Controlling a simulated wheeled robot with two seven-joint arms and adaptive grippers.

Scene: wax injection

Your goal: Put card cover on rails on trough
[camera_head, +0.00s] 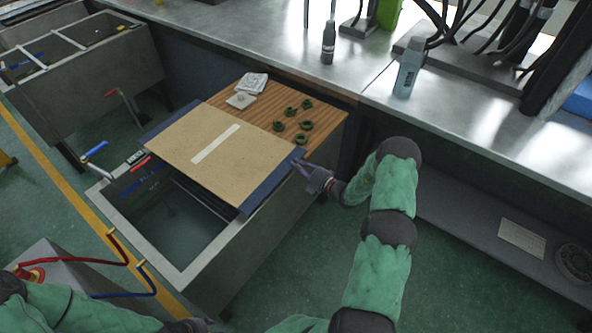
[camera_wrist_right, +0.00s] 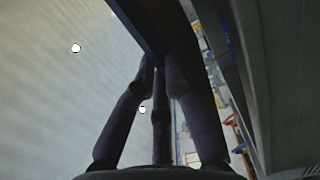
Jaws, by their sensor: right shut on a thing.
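The card cover (camera_head: 185,150) is a tan board with dark blue edge strips and a white strip across its middle. It lies over the grey trough (camera_head: 190,272), covering its middle part; the front part is open and shows water. Dark bars, perhaps the rails, show under its front edge; whether the cover rests on them I cannot tell. My right gripper (camera_head: 302,168) is shut on the blue edge strip at the cover's right end. In the right wrist view its dark fingers (camera_wrist_right: 158,65) meet at a dark strip. My left gripper (camera_head: 195,325) is barely visible at the bottom edge.
A wooden board (camera_head: 265,103) with several green rings and white cloths adjoins the cover's far side. Red and blue taps (camera_head: 97,150) stand left of the trough. A metal bench (camera_head: 450,105) with a bottle (camera_head: 328,42) and a grey-blue container (camera_head: 408,68) runs behind.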

